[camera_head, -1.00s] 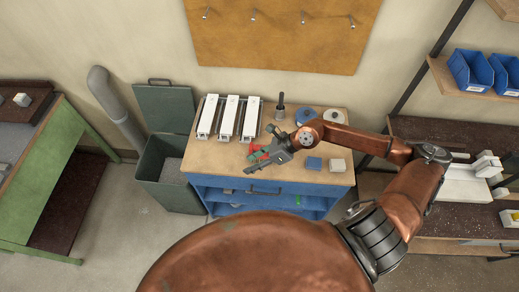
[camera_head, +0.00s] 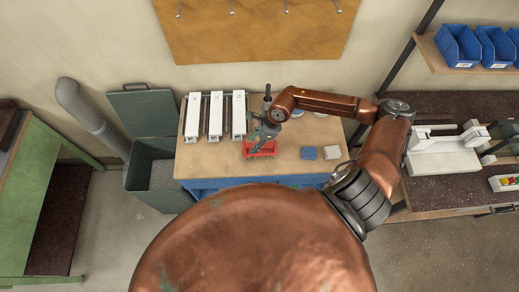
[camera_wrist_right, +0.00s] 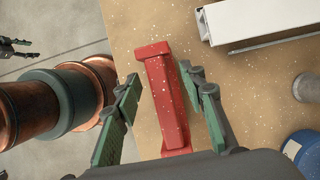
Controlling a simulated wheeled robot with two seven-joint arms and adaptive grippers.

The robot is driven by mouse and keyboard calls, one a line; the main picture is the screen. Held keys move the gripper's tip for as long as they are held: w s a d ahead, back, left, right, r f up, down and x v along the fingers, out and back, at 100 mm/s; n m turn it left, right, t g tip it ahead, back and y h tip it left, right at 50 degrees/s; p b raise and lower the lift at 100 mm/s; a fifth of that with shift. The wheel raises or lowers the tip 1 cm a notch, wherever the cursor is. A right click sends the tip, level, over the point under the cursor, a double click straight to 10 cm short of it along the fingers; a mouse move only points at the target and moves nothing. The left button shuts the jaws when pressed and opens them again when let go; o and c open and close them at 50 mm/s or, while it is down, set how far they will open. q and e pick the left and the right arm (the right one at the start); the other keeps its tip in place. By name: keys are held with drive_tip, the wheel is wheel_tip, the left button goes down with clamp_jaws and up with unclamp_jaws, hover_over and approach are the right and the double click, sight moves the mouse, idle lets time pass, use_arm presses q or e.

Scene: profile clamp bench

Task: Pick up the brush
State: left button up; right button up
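The red bar-shaped thing that I take for the brush (camera_head: 262,150) lies on the bench top near its front edge in the head view. In the right wrist view the brush (camera_wrist_right: 161,85) shows as a long red bar with pale specks. My right gripper (camera_head: 263,141) is over it, and in the wrist view its fingers (camera_wrist_right: 163,77) stand open on either side of the bar, with gaps showing. Bristles cannot be made out. My left gripper (camera_wrist_right: 28,48) shows only at the wrist view's left edge, its fingers apart and empty.
White profiles on rails (camera_head: 214,116) stand left of the brush. A dark upright tool (camera_head: 267,98) stands behind. A green bin (camera_head: 152,165) stands left of the bench.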

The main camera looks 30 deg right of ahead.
drive_tip(key=shift+x, duration=1.1)
drive_tip(key=shift+f, duration=0.1)
drive_tip(key=shift+s, duration=0.1)
drive_tip(key=c, duration=0.7)
use_arm(q)
drive_tip(key=shift+w+r, duration=0.25)
drive_tip(key=shift+w, duration=0.2)
drive_tip(key=shift+w+r, duration=0.2)
drive_tip(key=shift+w, duration=0.25)
use_arm(e)
clamp_jaws()
